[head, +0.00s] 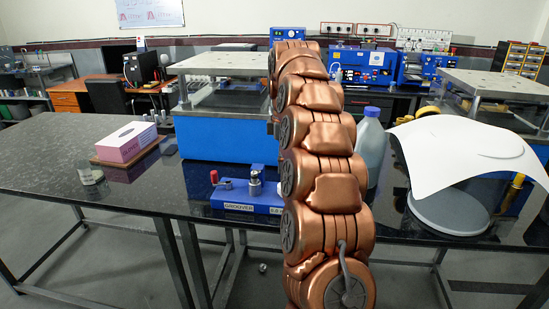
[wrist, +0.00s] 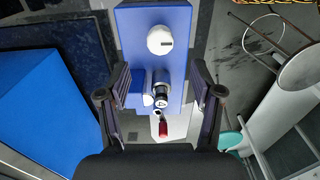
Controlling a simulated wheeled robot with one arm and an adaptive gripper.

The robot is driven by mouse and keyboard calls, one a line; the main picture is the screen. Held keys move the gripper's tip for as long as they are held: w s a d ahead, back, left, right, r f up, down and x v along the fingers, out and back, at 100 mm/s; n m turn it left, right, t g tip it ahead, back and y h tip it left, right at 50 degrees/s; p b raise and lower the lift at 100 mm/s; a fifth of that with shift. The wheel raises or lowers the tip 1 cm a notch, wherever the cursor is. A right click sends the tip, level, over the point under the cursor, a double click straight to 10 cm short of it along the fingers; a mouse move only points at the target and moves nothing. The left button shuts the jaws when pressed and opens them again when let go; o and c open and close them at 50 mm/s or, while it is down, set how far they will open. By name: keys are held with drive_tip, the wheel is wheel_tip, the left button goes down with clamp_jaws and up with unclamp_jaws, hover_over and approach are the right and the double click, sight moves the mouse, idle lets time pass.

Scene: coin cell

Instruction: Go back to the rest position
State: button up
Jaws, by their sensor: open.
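My copper-coloured arm rises through the middle of the head view and hides part of the table; my gripper is hidden there. In the wrist view my gripper (wrist: 160,105) is open, its two black fingers wide apart. Between and beyond the fingers is a blue device (wrist: 180,20) with a round white knob, a metal cylinder and a red-handled lever. Nothing is seen held. In the head view the blue device labelled GROOVER (head: 237,204) stands on the dark table (head: 130,188), left of my arm.
A large blue box-like machine (head: 205,138) stands behind the device. A pink box (head: 127,142) and a small glass jar (head: 90,172) are at left. A bottle (head: 371,140) and a curved white sheet (head: 465,150) over a round grey base (head: 448,210) are at right. The table's front left is clear.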

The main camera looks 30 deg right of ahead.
drive_tip(key=shift+a, duration=0.1)
drive_tip(key=s+a+r+m+p, duration=0.1)
drive_tip(key=s+a+m+p, duration=0.15)
drive_tip(key=s+a, duration=1.2)
drive_tip(key=s+a+f+m, duration=0.2)
drive_tip(key=s+a, duration=0.1)
drive_tip(key=s, duration=0.5)
drive_tip(key=s+a+f+m+g, duration=0.1)
drive_tip(key=s+a+f+m, duration=0.2)
drive_tip(key=s, duration=0.4)
drive_tip(key=s+a+f+m, duration=0.2)
drive_tip(key=s+a+f, duration=0.1)
drive_tip(key=s, duration=0.5)
drive_tip(key=shift+s+a+g+p, duration=0.2)
drive_tip(key=shift+s+g+p, duration=0.1)
drive_tip(key=shift+g+p, duration=0.15)
